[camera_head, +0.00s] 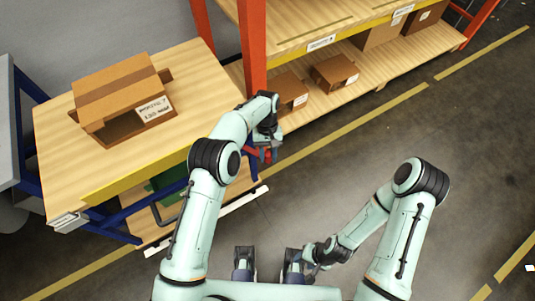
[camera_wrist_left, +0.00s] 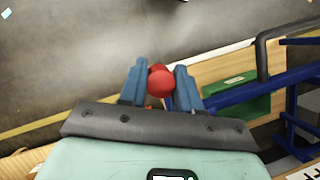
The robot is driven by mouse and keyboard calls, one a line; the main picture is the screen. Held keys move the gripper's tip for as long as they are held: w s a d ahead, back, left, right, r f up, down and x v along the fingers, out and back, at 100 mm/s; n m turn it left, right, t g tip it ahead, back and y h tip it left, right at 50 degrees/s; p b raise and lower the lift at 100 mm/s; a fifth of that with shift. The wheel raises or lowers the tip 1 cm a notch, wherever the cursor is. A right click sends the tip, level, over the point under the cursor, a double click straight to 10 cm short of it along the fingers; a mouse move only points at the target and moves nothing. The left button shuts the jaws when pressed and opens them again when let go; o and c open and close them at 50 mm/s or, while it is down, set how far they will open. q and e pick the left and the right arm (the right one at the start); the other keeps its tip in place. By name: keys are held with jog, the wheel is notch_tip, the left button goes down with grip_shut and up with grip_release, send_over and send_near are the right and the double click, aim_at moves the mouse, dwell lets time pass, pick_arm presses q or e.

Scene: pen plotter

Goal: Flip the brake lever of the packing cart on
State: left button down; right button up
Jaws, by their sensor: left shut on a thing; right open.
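The packing cart (camera_head: 190,85) has a wooden top, a yellow front edge and a blue frame, at the left of the head view. The brake lever shows as a red ball knob (camera_wrist_left: 160,80) in the left wrist view; a bit of red also shows at the gripper in the head view. My left gripper (camera_head: 266,152) is at the cart's right end, shut on the red knob, with its blue fingers on either side. The lever's shaft is mostly hidden. My right gripper (camera_head: 298,264) is low in the head view, open and away from the cart.
An open cardboard box (camera_head: 115,90) stands on the cart top. A green object (camera_wrist_left: 237,97) sits on the cart's lower shelf. An orange-posted rack (camera_head: 253,45) with several boxes stands behind.

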pick_arm(q)
jog(key=shift+w, duration=0.15)
jog(key=c, duration=0.8)
grip_release()
jog(key=p+v, duration=0.5)
jog(key=v, duration=0.8)
jog(key=shift+r, duration=0.2)
pick_arm(e)
notch_tip(320, 180, up, 6)
jog(key=w, duration=0.2)
jog(key=shift+w, duration=0.25)
jog(key=shift+s+f, duration=0.1)
